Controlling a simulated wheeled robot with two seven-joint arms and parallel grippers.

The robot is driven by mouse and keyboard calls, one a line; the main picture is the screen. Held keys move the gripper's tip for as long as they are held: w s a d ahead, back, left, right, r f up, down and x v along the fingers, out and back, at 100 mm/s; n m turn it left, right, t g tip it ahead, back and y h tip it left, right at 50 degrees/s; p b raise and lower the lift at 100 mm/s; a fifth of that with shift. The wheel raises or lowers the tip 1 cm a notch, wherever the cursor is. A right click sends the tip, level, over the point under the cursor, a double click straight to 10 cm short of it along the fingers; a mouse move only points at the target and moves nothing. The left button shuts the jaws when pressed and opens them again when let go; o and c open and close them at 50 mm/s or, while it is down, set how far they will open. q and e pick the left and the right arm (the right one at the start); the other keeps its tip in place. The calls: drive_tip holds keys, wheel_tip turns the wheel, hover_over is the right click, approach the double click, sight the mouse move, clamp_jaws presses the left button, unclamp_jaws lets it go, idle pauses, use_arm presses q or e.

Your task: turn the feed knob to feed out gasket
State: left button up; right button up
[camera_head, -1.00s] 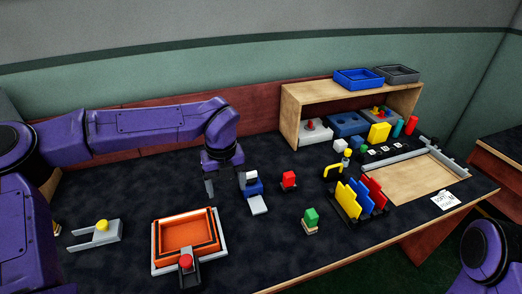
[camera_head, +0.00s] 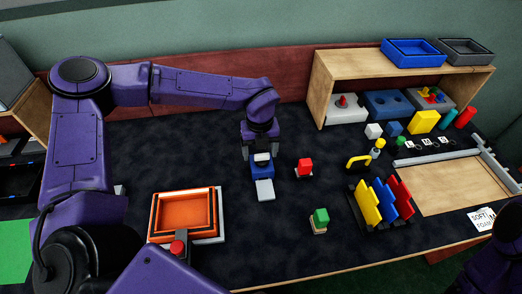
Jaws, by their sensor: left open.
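A small blue device (camera_head: 262,172) with a white block-like top (camera_head: 262,158) stands on the dark table, with a pale grey plate (camera_head: 265,190) in front of it. Its white top may be the feed knob, but I cannot tell for sure. My left gripper (camera_head: 261,152) is open and points down, with its fingers on either side of the white top. Whether they touch it is not clear. No strip of gasket can be made out. My right gripper is out of view; only part of my right arm shows at the lower right.
An orange tray (camera_head: 151,213) with a red-knobbed clamp (camera_head: 177,248) lies at front left. A wooden shelf (camera_head: 402,63) stands at back right.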

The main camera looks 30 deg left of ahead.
use_arm(q)
drive_tip(key=shift+w+d+f, duration=0.1)
drive_tip(key=shift+w+f, duration=0.3)
drive_tip(key=shift+f, duration=0.2)
drive_tip(key=shift+w+f, duration=0.4)
drive_tip(key=shift+f, duration=0.2)
drive_tip(key=shift+s+r, duration=0.2)
drive_tip(key=shift+s, duration=0.1)
drive_tip(key=shift+s+r, duration=0.1)
drive_tip(key=shift+s, duration=0.05)
drive_tip(key=shift+c, duration=0.9)
drive_tip(key=c, duration=0.9)
drive_tip(key=shift+o, duration=0.2)
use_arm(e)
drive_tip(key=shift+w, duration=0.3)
